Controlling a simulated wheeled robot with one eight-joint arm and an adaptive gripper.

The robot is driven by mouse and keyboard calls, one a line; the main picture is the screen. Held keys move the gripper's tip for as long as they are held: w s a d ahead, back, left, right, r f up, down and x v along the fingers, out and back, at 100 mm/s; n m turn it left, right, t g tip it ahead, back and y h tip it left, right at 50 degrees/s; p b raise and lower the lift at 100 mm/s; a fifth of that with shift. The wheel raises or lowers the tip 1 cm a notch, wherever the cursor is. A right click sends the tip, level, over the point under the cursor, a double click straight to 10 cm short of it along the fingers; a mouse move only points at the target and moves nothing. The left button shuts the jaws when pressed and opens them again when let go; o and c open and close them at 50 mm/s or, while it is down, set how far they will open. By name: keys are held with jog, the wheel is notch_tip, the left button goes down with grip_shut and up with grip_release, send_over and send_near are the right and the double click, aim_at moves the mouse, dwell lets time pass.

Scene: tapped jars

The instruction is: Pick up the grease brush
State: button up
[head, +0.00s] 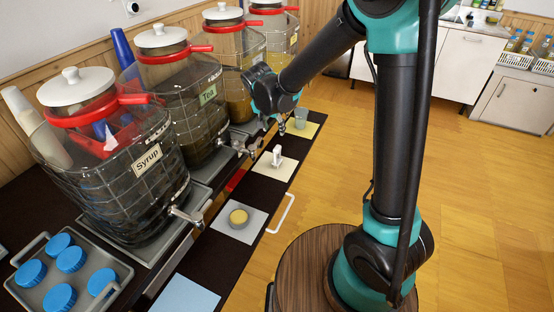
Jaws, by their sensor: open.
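My gripper (281,126) points down at the end of my arm, above the counter in front of the jars. It is small in the head view; it is open and I see nothing held in it. A small white upright object (277,155) stands on a pale yellow mat (265,169), just below my gripper in the picture. It may be the grease brush, but it is too small to be sure. A small grey cup (300,115) stands on another yellow mat behind it. A round yellow-topped item (238,217) sits on a grey mat nearer the front.
Large tapped jars with red rims, among them the Syrup jar (115,165) and the Tea jar (190,105), line the counter's left side. Their taps stick out toward the mats. A tray (122,270) with several blue caps is at lower left. A white handle (281,213) juts from the counter edge.

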aim_at(277, 148)
jog(key=x, duration=1.2)
jog(key=shift+a+f, duration=0.1)
jog(key=shift+a, duration=0.2)
jog(key=shift+a+x, duration=0.2)
jog(key=shift+x, duration=0.8)
jog(key=shift+a+x, duration=0.2)
jog(key=shift+x, duration=1.55)
grip_shut()
